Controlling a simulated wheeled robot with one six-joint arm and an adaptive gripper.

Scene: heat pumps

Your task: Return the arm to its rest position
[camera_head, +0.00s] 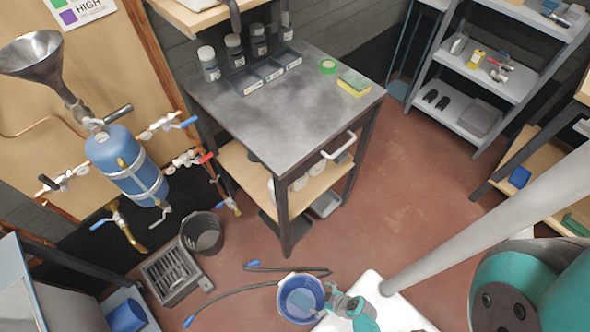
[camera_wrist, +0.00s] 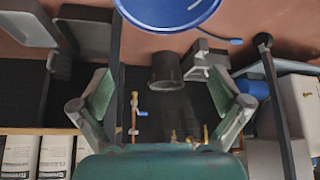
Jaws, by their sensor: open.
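My gripper (camera_wrist: 160,85) is open, with its two green and grey fingers spread apart and nothing between them in the wrist view. In the head view my gripper (camera_head: 342,299) is partly visible low in the picture, at the right side of the blue bucket (camera_head: 301,297). My teal and grey arm reaches in from the right edge. The bucket also shows at the top of the wrist view (camera_wrist: 166,12), cut off by the frame edge. I cannot tell how far the gripper is from the bucket.
A metal-topped workbench (camera_head: 275,110) stands in the middle. A black bin (camera_head: 202,233) and a grey slatted unit (camera_head: 174,272) stand on the floor to the left. A blue tank (camera_head: 126,165) with valves is on the wooden panel. Red floor right of the bench is clear.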

